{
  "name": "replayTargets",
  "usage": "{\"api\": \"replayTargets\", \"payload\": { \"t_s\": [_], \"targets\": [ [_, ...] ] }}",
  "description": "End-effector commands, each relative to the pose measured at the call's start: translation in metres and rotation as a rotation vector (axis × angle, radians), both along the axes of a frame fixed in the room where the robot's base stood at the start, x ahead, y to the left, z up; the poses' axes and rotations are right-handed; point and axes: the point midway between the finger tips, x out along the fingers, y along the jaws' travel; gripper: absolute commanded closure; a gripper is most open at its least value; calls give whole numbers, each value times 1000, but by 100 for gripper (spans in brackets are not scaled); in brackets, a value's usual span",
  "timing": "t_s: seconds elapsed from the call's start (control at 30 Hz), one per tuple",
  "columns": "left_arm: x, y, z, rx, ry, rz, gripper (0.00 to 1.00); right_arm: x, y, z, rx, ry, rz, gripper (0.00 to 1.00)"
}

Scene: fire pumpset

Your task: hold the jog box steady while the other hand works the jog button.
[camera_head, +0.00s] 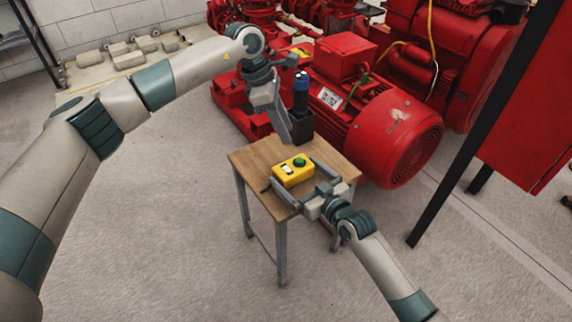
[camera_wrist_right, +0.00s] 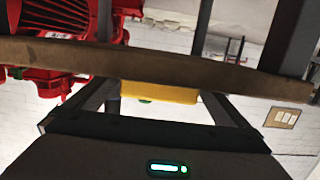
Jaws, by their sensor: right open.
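The yellow jog box (camera_head: 294,174) sits on the small wooden table (camera_head: 251,154), with a green button (camera_head: 299,162) and a white label on its top. My right gripper (camera_head: 293,172) is open, with one finger on each side of the box. In the right wrist view the yellow box (camera_wrist_right: 160,92) shows between the two spread fingers, partly hidden by the table edge (camera_wrist_right: 215,72). I cannot tell if the fingers touch it. My left gripper (camera_head: 287,122) is above the table's back part, beside a dark upright object with a blue top (camera_head: 301,90). Its finger opening is unclear.
A red motor (camera_head: 385,135) stands close behind and right of the table. A red panel (camera_head: 525,120) on dark posts is at the right. The grey floor left of and in front of the table is clear.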

Motion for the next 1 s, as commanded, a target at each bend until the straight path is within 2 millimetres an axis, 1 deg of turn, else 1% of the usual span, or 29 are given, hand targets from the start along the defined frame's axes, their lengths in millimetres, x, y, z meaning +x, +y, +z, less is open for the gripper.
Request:
{"api": "replayTargets", "payload": {
  "t_s": [0.03, 0.1, 0.33, 0.53, 0.83, 0.87, 0.9, 0.97, 1.0],
  "targets": [
    [0, 0, 0, 0, 0, 0, 69, 7, 5, -1, 1, -1, 0, 0],
    [0, 0, 0, 0, 0, 0, 69, 16, 12, -3, 0, 0, 1, 0],
    [0, 0, 0, 0, 0, 0, 69, 38, 28, -7, 0, 0, 0, 0],
    [0, 0, 0, 0, 0, 0, 69, 46, 33, -9, -1, 0, 0, 0],
    [0, 0, 0, 0, 0, 0, 69, 46, 34, -9, -1, -1, 0, 0],
    [0, 0, 0, 0, 0, 0, 69, 46, 34, -9, -1, -1, 0, 7],
    [0, 0, 0, 0, 0, 0, 69, 46, 34, -9, -1, -1, 0, 17],
    [0, 0, 0, 0, 0, 0, 69, 46, 34, -9, 0, 0, 0, 31],
    [0, 0, 0, 0, 0, 0, 69, 46, 34, -9, 0, 0, 0, 41]
  ]
}}
